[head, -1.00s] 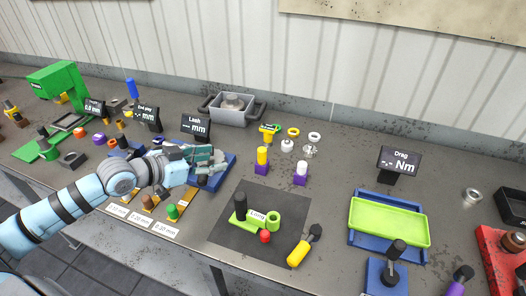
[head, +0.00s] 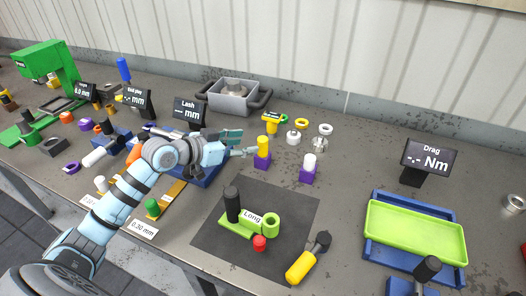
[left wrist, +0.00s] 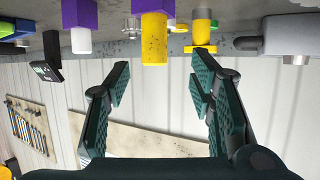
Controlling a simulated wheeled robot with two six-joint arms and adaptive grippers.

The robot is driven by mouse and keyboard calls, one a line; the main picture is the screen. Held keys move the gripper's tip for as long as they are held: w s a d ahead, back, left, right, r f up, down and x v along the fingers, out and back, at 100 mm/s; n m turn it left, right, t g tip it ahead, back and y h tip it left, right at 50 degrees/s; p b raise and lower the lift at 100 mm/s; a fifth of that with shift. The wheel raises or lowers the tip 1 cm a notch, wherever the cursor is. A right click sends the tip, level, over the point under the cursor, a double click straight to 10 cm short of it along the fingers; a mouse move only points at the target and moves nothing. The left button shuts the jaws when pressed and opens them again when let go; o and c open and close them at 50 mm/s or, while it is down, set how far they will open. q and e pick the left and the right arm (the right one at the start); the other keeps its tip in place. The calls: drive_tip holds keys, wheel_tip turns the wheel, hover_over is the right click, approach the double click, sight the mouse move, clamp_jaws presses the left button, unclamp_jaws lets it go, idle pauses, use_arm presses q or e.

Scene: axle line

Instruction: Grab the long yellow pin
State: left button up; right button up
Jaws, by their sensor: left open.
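The long yellow pin (head: 263,142) stands upright in a purple block (head: 262,162) near the middle of the bench. My left gripper (head: 243,144) is open just left of the pin, its fingers pointing toward it. In the left wrist view, which is upside down, the yellow pin (left wrist: 154,45) shows between the lines of the two open fingers (left wrist: 157,75), beyond their tips. Nothing is between the fingers. My right gripper is not in view.
A white pin (head: 309,161) in another purple block stands right of the yellow one. A grey bin (head: 233,98) is at the back. A dark mat (head: 290,197) with green parts lies in front.

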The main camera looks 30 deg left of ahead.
sight(259, 141)
use_arm(q)
drive_tip(key=x, duration=0.7)
drive_tip(key=shift+w+d+r, duration=0.2)
drive_tip(key=shift+d+r, duration=0.05)
drive_tip(key=shift+d, duration=0.25)
drive_tip(key=shift+s, duration=0.1)
clamp_jaws()
